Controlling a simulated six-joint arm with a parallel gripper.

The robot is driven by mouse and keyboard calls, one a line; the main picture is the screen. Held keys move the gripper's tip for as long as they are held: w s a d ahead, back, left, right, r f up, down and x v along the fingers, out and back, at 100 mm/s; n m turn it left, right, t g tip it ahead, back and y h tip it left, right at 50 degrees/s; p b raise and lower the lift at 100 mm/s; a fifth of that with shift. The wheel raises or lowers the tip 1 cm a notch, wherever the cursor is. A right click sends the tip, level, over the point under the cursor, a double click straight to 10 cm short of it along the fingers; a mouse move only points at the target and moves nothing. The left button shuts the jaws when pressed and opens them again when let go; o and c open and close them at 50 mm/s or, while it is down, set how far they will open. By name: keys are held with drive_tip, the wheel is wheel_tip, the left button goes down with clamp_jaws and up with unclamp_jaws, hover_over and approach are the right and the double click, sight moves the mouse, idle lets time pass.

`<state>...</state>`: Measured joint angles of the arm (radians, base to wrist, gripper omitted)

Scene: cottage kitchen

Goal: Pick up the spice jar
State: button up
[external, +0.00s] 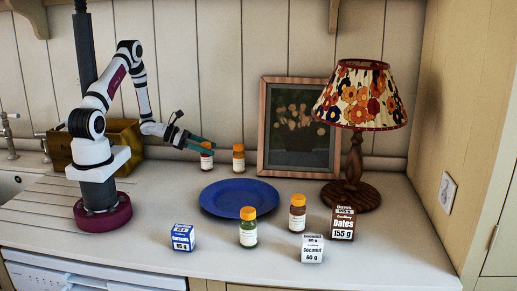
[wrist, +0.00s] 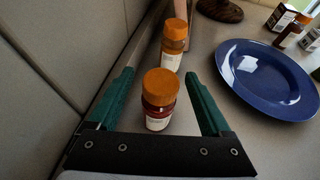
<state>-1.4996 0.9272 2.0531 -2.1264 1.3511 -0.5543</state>
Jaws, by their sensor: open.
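Several spice jars with orange lids stand upright on the counter. The nearest jar in the wrist view (wrist: 160,100) has dark red contents and a white label. It stands between the two green fingers of my gripper (wrist: 160,92), which are open on either side with a gap to each. In the external view this jar (external: 207,161) is partly hidden behind my gripper (external: 203,144). A second jar (external: 238,158) stands just beyond it, also in the wrist view (wrist: 174,45). Two more jars, one green (external: 248,229) and one brown (external: 297,214), stand nearer the front.
A blue plate (external: 240,205) lies right of my gripper. A framed picture (external: 305,166) and a lamp (external: 352,190) stand at the back. Dates (external: 342,224), coconut (external: 312,250) and blue (external: 181,238) boxes stand in front. The wall (wrist: 60,50) is close on the left in the wrist view.

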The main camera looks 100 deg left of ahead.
drive_tip(key=x, duration=0.2)
drive_tip(key=shift+w+f, duration=0.1)
drive_tip(key=shift+w, duration=0.15)
clamp_jaws()
